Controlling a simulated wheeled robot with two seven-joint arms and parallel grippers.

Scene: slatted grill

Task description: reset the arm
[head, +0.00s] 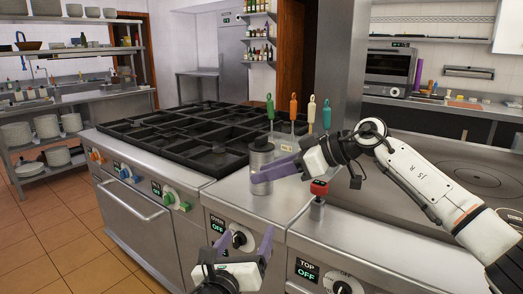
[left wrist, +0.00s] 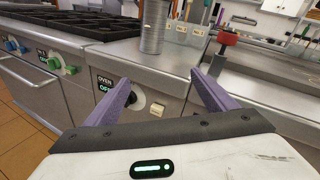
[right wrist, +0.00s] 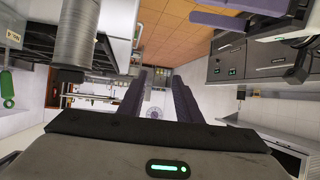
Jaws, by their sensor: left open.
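My left gripper (head: 242,242) is low at the bottom of the head view, in front of the stove's front panel. Its purple fingers are spread with nothing between them, as the left wrist view (left wrist: 162,84) also shows. My right gripper (head: 274,172) is higher, over the steel counter beside a grey metal cylinder (head: 261,155). In the right wrist view (right wrist: 158,82) its fingers stand apart with an empty gap, and the cylinder (right wrist: 75,30) is off to the left, outside them. My right arm reaches in from the right, bent at the wrist.
Black slatted grates (head: 185,132) cover the stove left of the cylinder. Several colored-handled utensils (head: 295,108) stand behind it. A red-topped object (head: 318,190) stands on the counter close to my right gripper. A flat cooktop (head: 470,175) lies right. Open tiled floor (head: 50,245) is at left.

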